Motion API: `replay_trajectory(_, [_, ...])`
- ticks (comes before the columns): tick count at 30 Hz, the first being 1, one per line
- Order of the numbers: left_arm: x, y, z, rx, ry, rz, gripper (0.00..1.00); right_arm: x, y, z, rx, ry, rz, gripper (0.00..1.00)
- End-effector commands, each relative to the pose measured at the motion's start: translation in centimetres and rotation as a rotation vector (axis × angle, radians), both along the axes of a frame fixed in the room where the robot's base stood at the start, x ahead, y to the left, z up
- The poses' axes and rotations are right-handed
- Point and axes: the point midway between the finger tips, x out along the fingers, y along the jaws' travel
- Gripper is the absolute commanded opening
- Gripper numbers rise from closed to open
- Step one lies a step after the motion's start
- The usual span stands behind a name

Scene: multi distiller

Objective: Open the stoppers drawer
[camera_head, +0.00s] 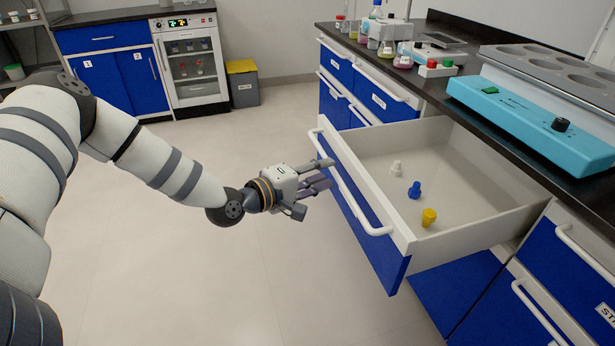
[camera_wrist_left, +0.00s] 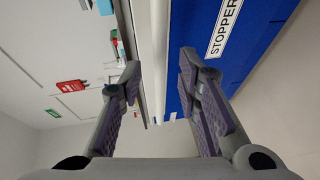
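The stoppers drawer (camera_head: 459,219) is pulled well out from under the counter. A white, a blue (camera_head: 415,190) and a yellow stopper (camera_head: 429,217) are inside it. Its blue front has a long white handle (camera_head: 352,203). In the left wrist view the blue front (camera_wrist_left: 235,25) carries a label starting "STOPPER" (camera_wrist_left: 224,28). My left gripper (camera_head: 330,173) is at the handle, outside the drawer front. In the left wrist view its fingers (camera_wrist_left: 160,72) are apart, with a white bar or edge between them. I cannot tell whether they touch it. My right gripper is out of view.
The dark counter (camera_head: 440,92) holds a teal device (camera_head: 530,122), flasks and a small rack. Other blue drawers lie beside and below the open one. The floor (camera_head: 230,270) in front is clear. A yellow-lidded bin (camera_head: 242,85) stands at the back.

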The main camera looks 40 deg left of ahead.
Motion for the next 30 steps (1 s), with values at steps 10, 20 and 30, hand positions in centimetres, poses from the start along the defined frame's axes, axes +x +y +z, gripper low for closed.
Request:
replay_trajectory(10, [-7.1, 2.1, 1.5, -0.002, -0.003, 0.004, 0.31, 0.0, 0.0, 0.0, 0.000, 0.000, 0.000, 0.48])
replay_trajectory(20, [-7.8, 2.0, 1.5, 0.000, -0.001, 0.000, 0.31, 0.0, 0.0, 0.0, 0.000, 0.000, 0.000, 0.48])
replay_trajectory(30, [-9.6, -2.6, -2.0, 0.070, 0.142, -0.114, 0.31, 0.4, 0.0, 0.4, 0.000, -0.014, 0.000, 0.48])
